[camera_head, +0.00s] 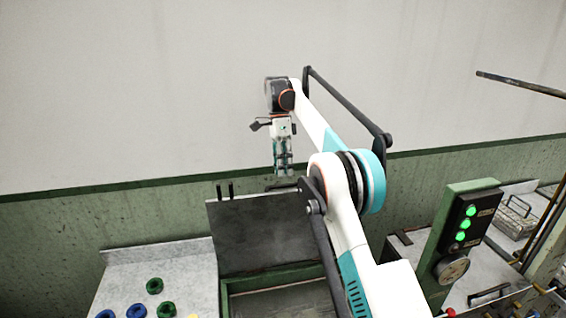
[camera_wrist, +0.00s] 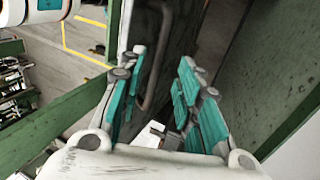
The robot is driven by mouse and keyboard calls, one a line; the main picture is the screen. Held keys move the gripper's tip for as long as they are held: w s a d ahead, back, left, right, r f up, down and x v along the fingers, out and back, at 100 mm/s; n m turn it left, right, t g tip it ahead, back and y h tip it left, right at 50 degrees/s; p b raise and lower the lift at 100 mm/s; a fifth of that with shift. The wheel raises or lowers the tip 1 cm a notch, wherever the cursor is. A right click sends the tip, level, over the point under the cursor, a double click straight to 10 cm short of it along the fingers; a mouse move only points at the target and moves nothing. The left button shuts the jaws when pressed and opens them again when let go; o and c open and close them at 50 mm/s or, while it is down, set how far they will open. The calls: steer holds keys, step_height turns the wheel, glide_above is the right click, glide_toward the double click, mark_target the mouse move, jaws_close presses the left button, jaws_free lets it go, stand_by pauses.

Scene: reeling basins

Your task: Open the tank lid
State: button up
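The tank lid (camera_head: 258,238) is a dark grey panel. It stands raised and steep at the back of the tank (camera_head: 226,294), whose green-rimmed opening shows below it. My gripper (camera_head: 284,172) points down just above the lid's top edge, right of its middle. In the wrist view my gripper (camera_wrist: 162,62) has its two teal fingers apart with nothing clamped. A bent grey handle bar (camera_wrist: 149,101) shows between the fingers, beside a dark panel. I cannot tell whether it touches a finger.
A pale counter (camera_head: 185,272) with green and blue rings (camera_head: 154,286) lies left of the tank. A green control post (camera_head: 455,235) with lit green lamps and a gauge stands right. The wall (camera_head: 150,90) is close behind. A dark rod (camera_head: 520,84) juts in at the upper right.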

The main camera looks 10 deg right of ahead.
steer(key=shift+v, duration=0.95)
